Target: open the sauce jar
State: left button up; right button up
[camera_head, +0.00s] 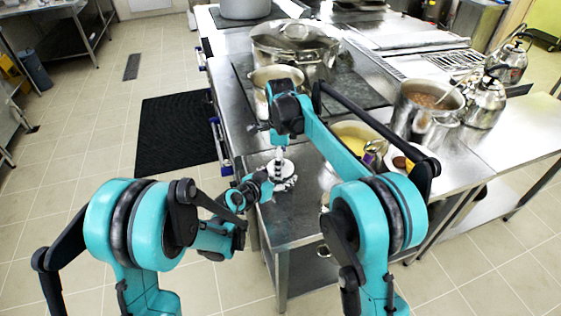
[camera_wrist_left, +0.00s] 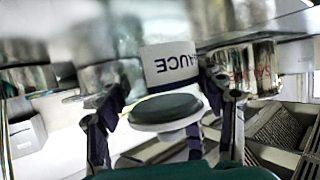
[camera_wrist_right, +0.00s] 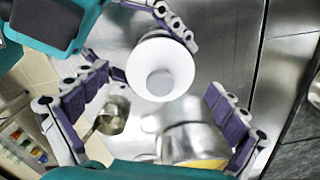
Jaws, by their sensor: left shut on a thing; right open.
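The sauce jar (camera_head: 279,165) stands near the counter's left edge, its white round top (camera_wrist_right: 160,65) seen from above in the right wrist view. In the left wrist view its white SAUCE label (camera_wrist_left: 168,63) appears upside down beside a dark round face (camera_wrist_left: 166,108). My left gripper (camera_head: 274,185) is shut around the jar from the side; its fingers also show in the left wrist view (camera_wrist_left: 163,100). My right gripper (camera_head: 279,137) is open above the jar, its fingers spread to either side of the top. The jar's lower body is mostly hidden.
A bowl of yellow food (camera_head: 350,129), a pot of brown food (camera_head: 428,97) and kettles (camera_head: 484,103) stand to the right. The counter's front left is mostly clear.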

jog(key=c, duration=1.9)
jog(key=shift+c, duration=0.8)
jog(key=shift+f, duration=0.1)
jog(key=shift+c, duration=0.2)
jog(key=shift+r, duration=0.25)
grip_shut()
jog(key=shift+r, duration=0.15)
jog(key=shift+r, duration=0.15)
jog(key=shift+r, duration=1)
